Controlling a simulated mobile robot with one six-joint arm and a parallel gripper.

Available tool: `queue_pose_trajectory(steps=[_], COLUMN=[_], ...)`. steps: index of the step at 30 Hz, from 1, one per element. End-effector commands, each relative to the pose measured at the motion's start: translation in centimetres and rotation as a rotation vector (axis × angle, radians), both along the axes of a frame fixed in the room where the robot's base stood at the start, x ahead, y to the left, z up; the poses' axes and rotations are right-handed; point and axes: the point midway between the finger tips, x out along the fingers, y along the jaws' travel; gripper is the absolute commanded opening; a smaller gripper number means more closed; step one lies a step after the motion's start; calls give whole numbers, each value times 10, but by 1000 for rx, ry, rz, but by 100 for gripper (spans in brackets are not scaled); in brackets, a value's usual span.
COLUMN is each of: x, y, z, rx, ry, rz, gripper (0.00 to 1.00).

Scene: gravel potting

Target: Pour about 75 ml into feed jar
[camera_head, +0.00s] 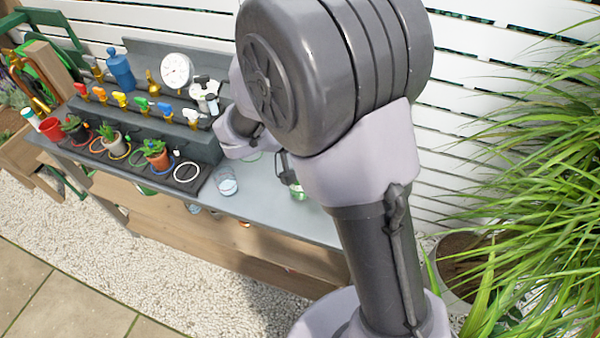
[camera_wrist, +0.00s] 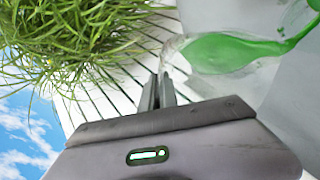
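A clear vessel with green liquid (camera_wrist: 225,52) is at the upper right of the wrist view. My gripper (camera_wrist: 158,88) has its two narrow fingers close together at the vessel's near side, seemingly shut on it. The liquid lies unevenly and narrows to the right, so the vessel looks tilted. In the head view the green liquid (camera_head: 299,192) shows low over the bench beside my arm, which hides much of it. A clear jar with bluish markings (camera_head: 227,183) stands upright on the bench to its left. I cannot read any label naming the feed jar.
The grey bench (camera_head: 262,205) has free room around the jar. A stepped rack with coloured taps (camera_head: 140,103), a white dial (camera_head: 176,70) and a blue bottle (camera_head: 120,72) stands at the left. Potted plants (camera_head: 155,153) line its front. A grassy plant (camera_head: 530,170) is at the right.

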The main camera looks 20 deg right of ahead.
Motion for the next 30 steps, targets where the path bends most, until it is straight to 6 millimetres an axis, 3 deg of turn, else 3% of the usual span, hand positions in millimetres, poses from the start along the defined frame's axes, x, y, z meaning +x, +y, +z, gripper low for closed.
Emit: queue_pose_trajectory(steps=[30], x=[0], y=[4], z=[4], rx=[-38], ry=[-2], rz=[0], gripper=[0])
